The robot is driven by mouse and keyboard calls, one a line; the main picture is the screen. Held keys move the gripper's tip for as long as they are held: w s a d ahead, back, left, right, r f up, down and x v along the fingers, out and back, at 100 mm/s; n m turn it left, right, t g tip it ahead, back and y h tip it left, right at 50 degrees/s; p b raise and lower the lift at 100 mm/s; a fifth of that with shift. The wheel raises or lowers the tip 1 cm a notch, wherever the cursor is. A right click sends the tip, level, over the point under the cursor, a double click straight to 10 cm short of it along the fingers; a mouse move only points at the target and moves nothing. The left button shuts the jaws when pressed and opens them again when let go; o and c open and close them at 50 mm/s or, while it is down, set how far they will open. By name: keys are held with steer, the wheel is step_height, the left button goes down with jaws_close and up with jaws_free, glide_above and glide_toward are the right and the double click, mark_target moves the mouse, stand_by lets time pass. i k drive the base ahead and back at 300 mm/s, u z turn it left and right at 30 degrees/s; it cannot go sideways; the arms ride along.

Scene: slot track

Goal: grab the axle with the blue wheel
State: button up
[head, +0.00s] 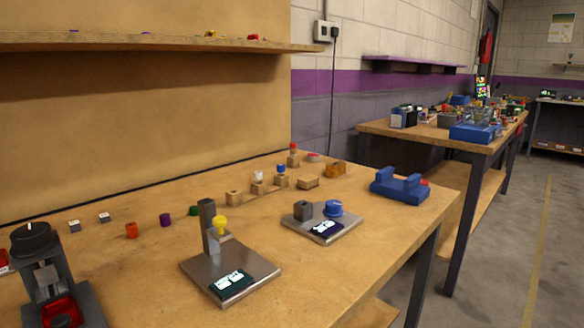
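A small blue piece (281,168), which looks like the blue wheel, sits on top of a small wooden block (281,182) toward the back of the near table. Any axle under it is too small to make out. Similar wooden blocks stand in the same row, one with a white piece (258,175) on top and one with a red piece (293,146) farther back. My gripper is not in view.
A metal plate with an upright post and yellow knob (220,223) stands in front. A plate with a blue knob (333,208) and a blue fixture (400,187) stand to the right. A black-topped device (36,240) is at left. A shelf (150,42) overhangs the back.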

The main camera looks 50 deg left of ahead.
mark_target(280, 168)
steer(key=u, duration=0.45)
steer(key=i, duration=0.65)
steer(key=u, duration=0.75)
